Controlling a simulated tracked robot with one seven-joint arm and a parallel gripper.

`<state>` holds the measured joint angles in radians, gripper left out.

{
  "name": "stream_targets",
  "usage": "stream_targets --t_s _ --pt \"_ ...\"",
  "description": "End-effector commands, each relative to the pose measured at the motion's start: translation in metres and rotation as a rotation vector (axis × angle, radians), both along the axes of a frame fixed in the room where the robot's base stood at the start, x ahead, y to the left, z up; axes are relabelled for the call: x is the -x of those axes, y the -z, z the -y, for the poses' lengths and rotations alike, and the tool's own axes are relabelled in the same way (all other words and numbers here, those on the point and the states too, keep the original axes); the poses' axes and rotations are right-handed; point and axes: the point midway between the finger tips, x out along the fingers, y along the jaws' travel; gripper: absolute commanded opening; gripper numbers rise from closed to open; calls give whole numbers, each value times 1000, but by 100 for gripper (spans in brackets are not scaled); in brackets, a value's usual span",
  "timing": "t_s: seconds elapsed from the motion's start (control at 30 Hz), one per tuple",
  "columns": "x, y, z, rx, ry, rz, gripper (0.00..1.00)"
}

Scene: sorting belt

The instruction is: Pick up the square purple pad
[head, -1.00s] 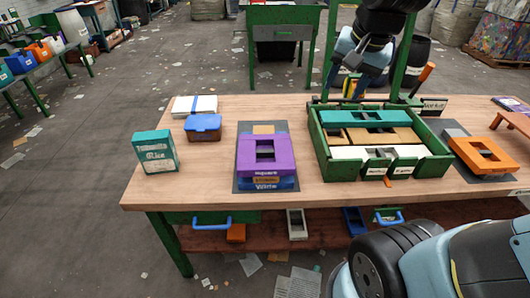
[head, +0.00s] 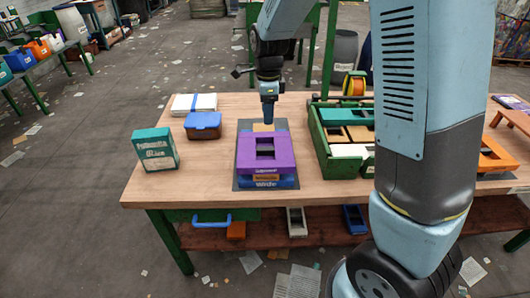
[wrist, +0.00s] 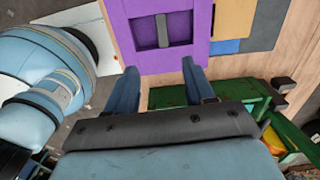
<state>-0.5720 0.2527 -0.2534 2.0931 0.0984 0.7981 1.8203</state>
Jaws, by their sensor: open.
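The square purple pad (head: 265,151) lies on top of a stack near the middle of the table, with a dark rectangular slot in its centre. Under it show an orange-brown layer (head: 266,177) and a blue layer (head: 268,184). My gripper (head: 268,119) is above the far side of the stack, pointing down. In the wrist view my gripper (wrist: 160,85) is open and empty, with two blue fingers apart, and the purple pad (wrist: 128,33) shows beyond the fingertips. I cannot tell its exact height above the pad.
A green crate (head: 335,170) with several coloured blocks stands right of the stack, partly hidden by my arm. A blue box (head: 203,126), a white pad (head: 193,104) and a teal box (head: 155,151) are to the left. Bare wood (head: 215,165) lies between them.

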Motion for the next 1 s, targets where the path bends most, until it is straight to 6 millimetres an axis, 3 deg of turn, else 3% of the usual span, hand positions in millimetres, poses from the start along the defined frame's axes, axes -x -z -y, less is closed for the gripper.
stream_targets --t_s 0.27,0.6,1.0 --pt "-3 28 -7 12 47 -12 53" --pt "-3 83 -6 11 46 -11 53" --pt "-5 115 -6 11 45 -11 53"
